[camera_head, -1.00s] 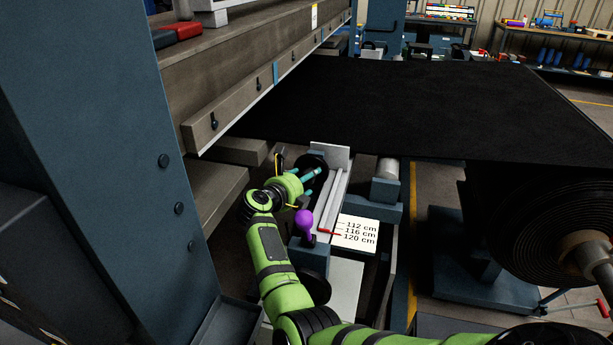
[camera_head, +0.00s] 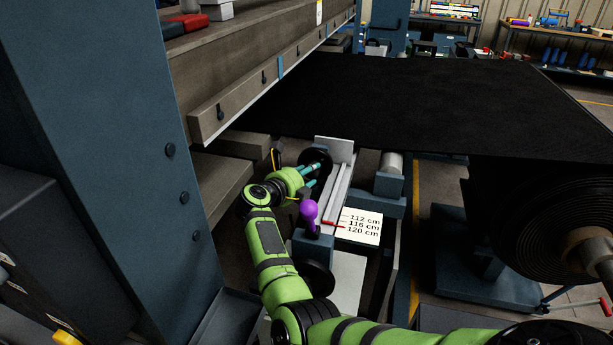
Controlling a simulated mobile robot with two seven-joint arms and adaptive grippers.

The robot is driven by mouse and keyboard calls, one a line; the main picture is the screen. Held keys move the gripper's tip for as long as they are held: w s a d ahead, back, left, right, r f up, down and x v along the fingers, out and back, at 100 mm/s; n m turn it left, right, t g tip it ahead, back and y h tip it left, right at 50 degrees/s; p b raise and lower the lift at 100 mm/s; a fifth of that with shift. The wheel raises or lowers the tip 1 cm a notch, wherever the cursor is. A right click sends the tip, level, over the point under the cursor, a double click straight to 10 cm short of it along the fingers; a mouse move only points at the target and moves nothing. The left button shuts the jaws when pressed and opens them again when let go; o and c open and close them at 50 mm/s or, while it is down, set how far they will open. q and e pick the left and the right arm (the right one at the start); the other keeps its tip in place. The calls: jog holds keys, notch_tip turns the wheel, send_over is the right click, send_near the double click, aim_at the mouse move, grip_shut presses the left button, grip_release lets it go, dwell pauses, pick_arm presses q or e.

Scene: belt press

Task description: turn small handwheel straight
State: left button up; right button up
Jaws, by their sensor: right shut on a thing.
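The small handwheel (camera_head: 316,157) is a black wheel at the end of the narrow guide under the belt. My right gripper (camera_head: 313,173), with teal fingers on a green arm, is at the wheel's near side. It is shut on the wheel's rim, though the fingers hide the exact contact. A purple knob (camera_head: 309,210) stands just in front of the gripper. A scale card (camera_head: 360,227) reading 112, 116 and 120 cm lies to the right, with a red pointer (camera_head: 331,224) at its left edge. My left gripper is not in view.
A second black wheel (camera_head: 318,279) is lower down, beside my forearm. The blue press column (camera_head: 110,140) stands close on the left. The black belt (camera_head: 440,105) spans above and behind the gripper, and its roll (camera_head: 540,220) is at right.

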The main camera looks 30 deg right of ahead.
jog(key=shift+w+d+r+n+h+b, duration=0.1)
jog(key=shift+n+h+b, duration=0.85)
jog(key=shift+n, duration=0.9)
jog(key=shift+w+d+r+n+h+b, duration=0.1)
jog(key=shift+n+h+b, duration=0.85)
jog(key=shift+n, duration=0.9)
jog(key=o, duration=1.1)
jog(key=shift+f, duration=0.35)
notch_tip(320, 180, up, 10)
jog(key=shift+d+r, duration=0.1)
